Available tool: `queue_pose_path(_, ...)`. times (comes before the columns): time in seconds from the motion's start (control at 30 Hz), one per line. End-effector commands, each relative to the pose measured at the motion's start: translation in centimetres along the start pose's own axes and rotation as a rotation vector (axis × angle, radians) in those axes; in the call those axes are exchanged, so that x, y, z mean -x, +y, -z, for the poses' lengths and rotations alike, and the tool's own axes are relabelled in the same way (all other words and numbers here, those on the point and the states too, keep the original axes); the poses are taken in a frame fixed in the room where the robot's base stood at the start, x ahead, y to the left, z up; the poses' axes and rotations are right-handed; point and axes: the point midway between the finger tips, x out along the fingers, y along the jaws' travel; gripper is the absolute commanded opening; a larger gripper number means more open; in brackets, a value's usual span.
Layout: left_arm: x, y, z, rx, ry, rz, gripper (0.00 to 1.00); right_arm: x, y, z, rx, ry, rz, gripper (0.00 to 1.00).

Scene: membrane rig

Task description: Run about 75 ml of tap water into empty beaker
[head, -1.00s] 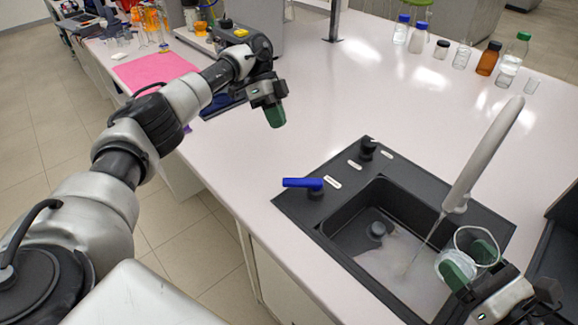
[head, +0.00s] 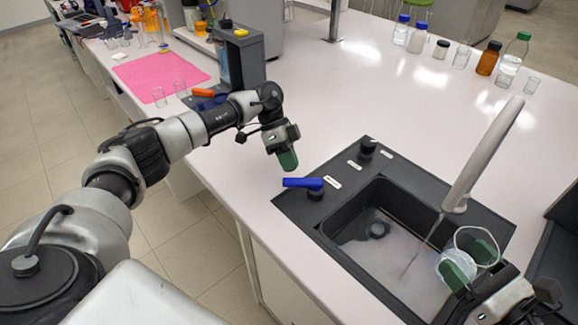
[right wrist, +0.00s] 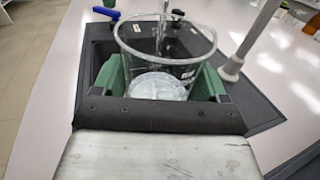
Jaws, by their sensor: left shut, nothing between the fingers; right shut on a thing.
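The clear glass beaker (head: 467,259) is held upright at the sink's right edge; it also shows in the right wrist view (right wrist: 165,62). My right gripper (head: 470,262) is shut on it, green pads on either side. What looks like clear water lies low in the beaker; the exact level cannot be read. The white tap (head: 480,160) runs a thin stream, which in the head view passes left of the beaker into the sink basin (head: 385,255). My left gripper (head: 287,159), shut and empty, is above and left of the blue tap lever (head: 303,183), apart from it.
The dark sink surround also carries a black knob (head: 368,147). Several bottles and jars (head: 487,58) stand at the back right. A pink mat (head: 160,75) and glassware lie at the far left. The counter between is clear.

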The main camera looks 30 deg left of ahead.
Motion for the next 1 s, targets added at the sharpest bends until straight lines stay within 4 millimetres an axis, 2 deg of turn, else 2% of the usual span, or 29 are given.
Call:
queue_pose_path(0.23,-0.7,1.4,0.0,-0.001,-0.001,0.0,0.0,0.0,0.0,-0.1,0.0,-0.001,0.0,0.45)
queue_pose_path(1.0,-0.9,1.9,-0.2,0.0,-0.001,0.0,0.0,0.0,0.0,-0.1,0.0,-0.001,0.0,0.45)
